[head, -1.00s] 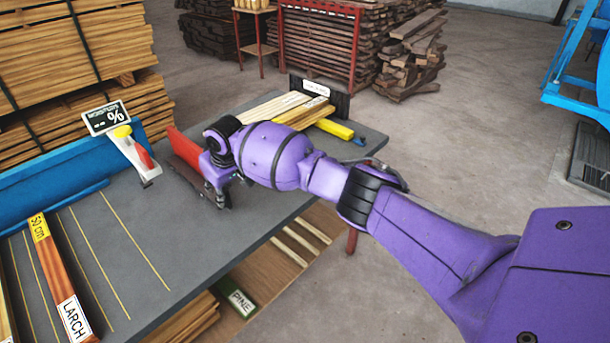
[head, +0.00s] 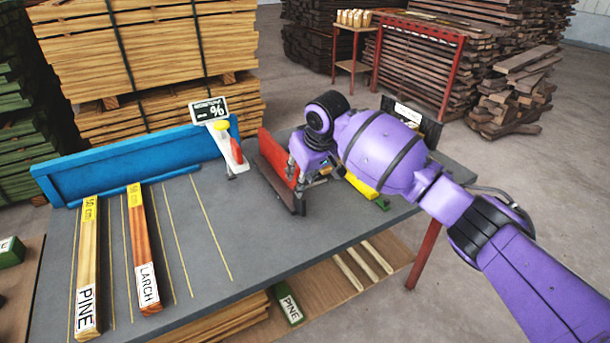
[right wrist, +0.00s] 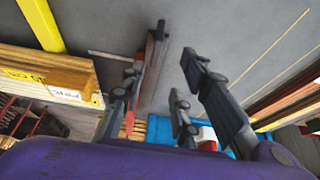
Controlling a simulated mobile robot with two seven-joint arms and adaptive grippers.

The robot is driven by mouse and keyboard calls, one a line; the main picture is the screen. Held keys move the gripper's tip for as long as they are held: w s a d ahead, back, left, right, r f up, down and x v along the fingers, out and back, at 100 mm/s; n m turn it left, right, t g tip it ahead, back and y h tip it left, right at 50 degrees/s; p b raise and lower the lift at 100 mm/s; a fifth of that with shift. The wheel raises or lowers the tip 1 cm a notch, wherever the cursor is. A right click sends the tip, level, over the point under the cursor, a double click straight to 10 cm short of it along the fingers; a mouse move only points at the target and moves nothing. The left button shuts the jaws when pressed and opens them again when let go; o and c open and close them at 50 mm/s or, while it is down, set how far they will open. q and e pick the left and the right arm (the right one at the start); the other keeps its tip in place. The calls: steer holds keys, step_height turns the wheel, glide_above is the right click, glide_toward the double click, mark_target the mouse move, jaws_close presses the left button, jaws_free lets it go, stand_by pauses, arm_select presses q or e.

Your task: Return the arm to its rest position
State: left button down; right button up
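My right arm (head: 385,150) is purple and reaches in from the right over the grey table (head: 200,270). Its gripper (head: 302,180) points down beside a red and dark upright fixture (head: 275,165). In the right wrist view the fingers of this gripper (right wrist: 162,62) stand apart with nothing between them. The dark edge of the fixture (right wrist: 152,60) shows beyond them. In the head view the arm partly hides the boards and the yellow piece (head: 362,188) behind it. My left gripper is not in view.
A PINE bar (head: 87,270) and a LARCH bar (head: 143,250) lie on the table's left side. A handheld meter (head: 228,150) stands near the blue back rail (head: 125,165). Lumber stacks (head: 165,50) stand behind. Open floor (head: 480,180) lies to the right.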

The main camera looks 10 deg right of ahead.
steer(key=shift+v, duration=0.85)
steer(key=shift+f, duration=0.1)
